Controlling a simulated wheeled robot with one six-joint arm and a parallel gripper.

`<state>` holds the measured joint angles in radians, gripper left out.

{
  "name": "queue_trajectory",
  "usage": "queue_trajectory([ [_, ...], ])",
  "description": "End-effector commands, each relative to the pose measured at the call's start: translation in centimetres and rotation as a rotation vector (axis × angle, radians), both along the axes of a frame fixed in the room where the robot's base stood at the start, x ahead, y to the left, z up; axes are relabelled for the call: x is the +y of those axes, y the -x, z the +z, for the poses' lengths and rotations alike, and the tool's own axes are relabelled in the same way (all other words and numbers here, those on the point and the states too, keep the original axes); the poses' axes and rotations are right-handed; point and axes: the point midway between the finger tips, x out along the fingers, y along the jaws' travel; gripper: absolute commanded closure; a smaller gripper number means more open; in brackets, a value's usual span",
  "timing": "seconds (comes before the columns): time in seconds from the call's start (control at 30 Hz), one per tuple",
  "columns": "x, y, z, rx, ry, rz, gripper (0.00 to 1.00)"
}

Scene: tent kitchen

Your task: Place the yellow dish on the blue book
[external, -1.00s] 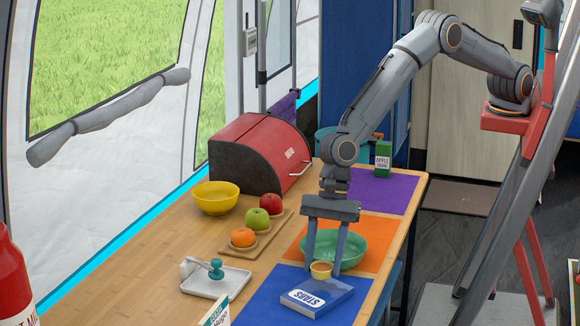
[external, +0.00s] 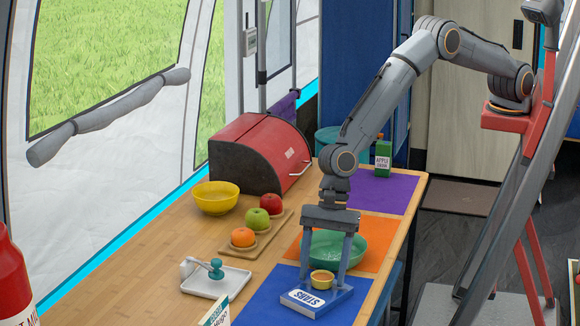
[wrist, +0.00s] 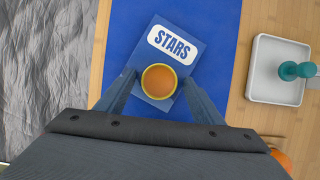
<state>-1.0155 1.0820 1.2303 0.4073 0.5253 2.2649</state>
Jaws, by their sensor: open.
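The small yellow dish (external: 322,279), orange inside, sits on the blue book (external: 303,301) marked STARS. In the wrist view the dish (wrist: 159,81) stands upright on the lower part of the book (wrist: 190,73), below the white label. My gripper (external: 325,285) points down over the book, with one finger on either side of the dish. In the wrist view my gripper (wrist: 160,85) is open, and gaps show between the fingers and the dish. The lower edge of the book is partly hidden by the gripper.
The book lies on a blue mat (external: 262,300). A green bowl (external: 350,248) on an orange mat stands just behind the gripper. A white tray (external: 238,282) with a teal object is to the left. Fruit, a yellow bowl (external: 216,193) and a red bread box (external: 262,150) are farther back.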

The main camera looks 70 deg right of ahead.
Motion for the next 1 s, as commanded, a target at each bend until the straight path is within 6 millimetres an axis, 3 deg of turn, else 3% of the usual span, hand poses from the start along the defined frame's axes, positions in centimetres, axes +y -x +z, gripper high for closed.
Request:
queue_trajectory([
  [0.17,-0.5,-0.1,1.6,-0.001,-0.002,0.000,0.39],
  [0.7,-4.1,0.0,10.2,-0.001,-0.002,0.001,0.39],
  [1.0,-4.6,0.1,11.3,0.000,0.000,0.000,0.39],
])
